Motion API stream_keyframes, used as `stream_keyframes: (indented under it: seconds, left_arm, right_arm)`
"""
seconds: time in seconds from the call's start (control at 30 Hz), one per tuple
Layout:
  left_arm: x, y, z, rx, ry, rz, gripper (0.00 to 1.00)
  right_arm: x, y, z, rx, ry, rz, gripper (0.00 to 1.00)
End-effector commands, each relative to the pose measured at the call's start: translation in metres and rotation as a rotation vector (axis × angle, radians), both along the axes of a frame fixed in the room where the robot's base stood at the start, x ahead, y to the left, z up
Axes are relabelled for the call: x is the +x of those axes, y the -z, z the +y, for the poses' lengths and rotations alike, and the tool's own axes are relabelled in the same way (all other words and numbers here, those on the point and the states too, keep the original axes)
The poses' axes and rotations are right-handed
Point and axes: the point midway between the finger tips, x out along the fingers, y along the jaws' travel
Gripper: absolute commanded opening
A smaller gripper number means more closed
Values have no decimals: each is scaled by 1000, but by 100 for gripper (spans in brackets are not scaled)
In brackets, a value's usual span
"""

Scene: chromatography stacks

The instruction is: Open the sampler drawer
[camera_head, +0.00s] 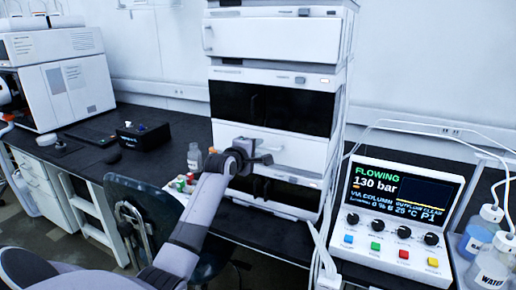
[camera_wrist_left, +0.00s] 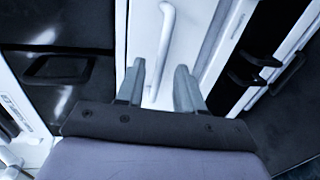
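The white instrument stack (camera_head: 275,38) stands on the dark bench in the head view. Its white drawer front (camera_head: 295,147) is between two black-fronted modules and looks flush with the stack. My left gripper (camera_head: 262,151) is in front of this drawer and hides part of it. In the left wrist view, the white bar handle (camera_wrist_left: 167,30) runs down the white front toward the gap between the fingers of my left gripper (camera_wrist_left: 160,82). The fingers are apart, one on each side of the handle's line; contact cannot be told. My right gripper is not in view.
A control panel (camera_head: 390,212) reading FLOWING, 130 bar stands right of the stack, with bottles (camera_head: 490,268) beyond it. A small bottle (camera_head: 194,157) and several capped vials stand left of the stack. A dark chair (camera_head: 140,205) is in front of the bench.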

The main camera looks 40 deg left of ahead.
Motion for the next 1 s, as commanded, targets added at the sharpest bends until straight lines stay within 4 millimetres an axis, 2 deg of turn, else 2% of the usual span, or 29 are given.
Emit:
stream_keyframes:
  seconds: [0.2,0.6,0.67,0.7,0.73,1.0]
  left_arm:
    - [13,2,4,1,0,0,37]
    - [16,4,5,1,0,0,37]
    - [16,4,5,1,0,0,17]
    - [16,4,5,1,0,0,4]
    - [16,4,5,1,0,0,0]
    - [16,4,5,1,0,1,0]
  right_arm:
    - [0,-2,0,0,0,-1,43]
    - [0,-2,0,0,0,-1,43]
    - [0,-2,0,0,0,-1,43]
    - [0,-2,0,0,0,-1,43]
    - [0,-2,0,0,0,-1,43]
    - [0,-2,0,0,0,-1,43]
